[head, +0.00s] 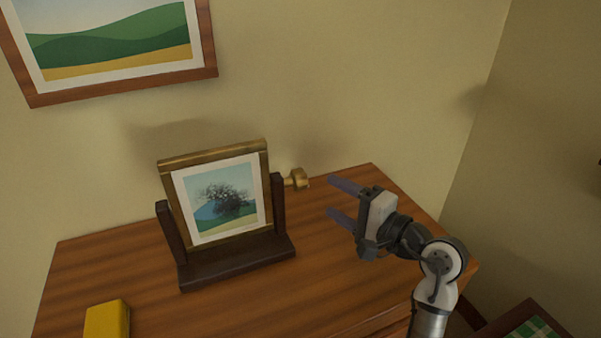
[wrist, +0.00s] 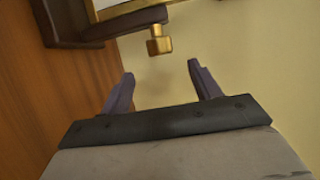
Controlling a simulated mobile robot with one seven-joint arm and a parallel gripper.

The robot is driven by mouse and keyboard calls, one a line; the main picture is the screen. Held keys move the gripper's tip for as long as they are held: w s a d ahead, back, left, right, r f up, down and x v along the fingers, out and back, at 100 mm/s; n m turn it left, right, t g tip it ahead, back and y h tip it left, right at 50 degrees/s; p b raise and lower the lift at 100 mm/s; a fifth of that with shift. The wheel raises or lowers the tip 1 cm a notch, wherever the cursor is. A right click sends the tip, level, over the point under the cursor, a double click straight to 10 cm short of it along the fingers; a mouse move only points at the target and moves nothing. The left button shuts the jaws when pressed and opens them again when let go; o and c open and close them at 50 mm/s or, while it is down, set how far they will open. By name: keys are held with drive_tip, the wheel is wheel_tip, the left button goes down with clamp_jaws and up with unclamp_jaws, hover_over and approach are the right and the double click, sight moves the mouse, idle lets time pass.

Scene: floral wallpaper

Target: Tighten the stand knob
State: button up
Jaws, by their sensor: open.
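The stand (head: 238,262) is dark wood and stands on the wooden cabinet top. It holds a gold-framed picture (head: 217,199) of a tree, tilted between two posts. The brass stand knob (head: 297,179) sticks out from the right post. In the wrist view the knob (wrist: 159,41) is ahead of my fingers, near the top middle. My gripper (head: 337,202) is to the right of the knob, fingers pointing left toward it. In the wrist view the gripper (wrist: 160,82) has its purple fingers apart with nothing between them. The knob is beyond the fingertips, not touching.
The wooden cabinet top (head: 110,265) is mostly bare. A yellow block (head: 107,320) lies at its front left. A framed landscape (head: 110,45) hangs on the wall behind. A green checked item (head: 535,328) is at the lower right.

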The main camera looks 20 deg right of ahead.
sight(301, 179)
drive_tip(key=p+x, duration=0.3)
drive_tip(key=x, duration=0.7)
drive_tip(key=shift+w+a+p, duration=0.1)
drive_tip(key=shift+w+p, duration=0.05)
drive_tip(key=shift+p, duration=0.25)
drive_tip(key=c, duration=1)
